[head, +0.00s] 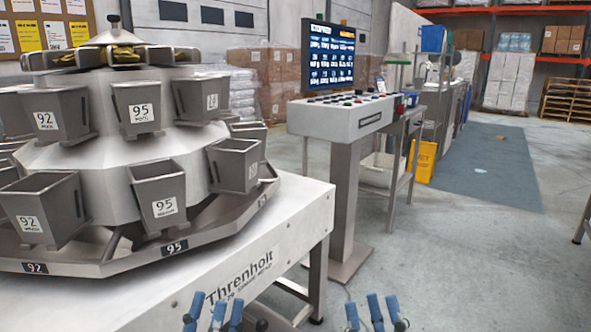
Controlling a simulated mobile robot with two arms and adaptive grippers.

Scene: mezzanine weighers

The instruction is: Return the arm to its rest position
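My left gripper (214,313) shows at the bottom edge, in front of the weigher's white frame. Its blue-tipped fingers point up and stand apart, with nothing seen between them. My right gripper (373,312) is at the bottom edge further right, over the grey floor. Its blue-tipped fingers are also apart and empty. Only the finger ends of both grippers show; the arms and wrists are out of view below.
A large multihead weigher (130,180) with numbered steel buckets fills the left, on a white frame (290,225). A control console (340,115) with a screen (328,58) stands beyond it. Floor at right is mostly clear.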

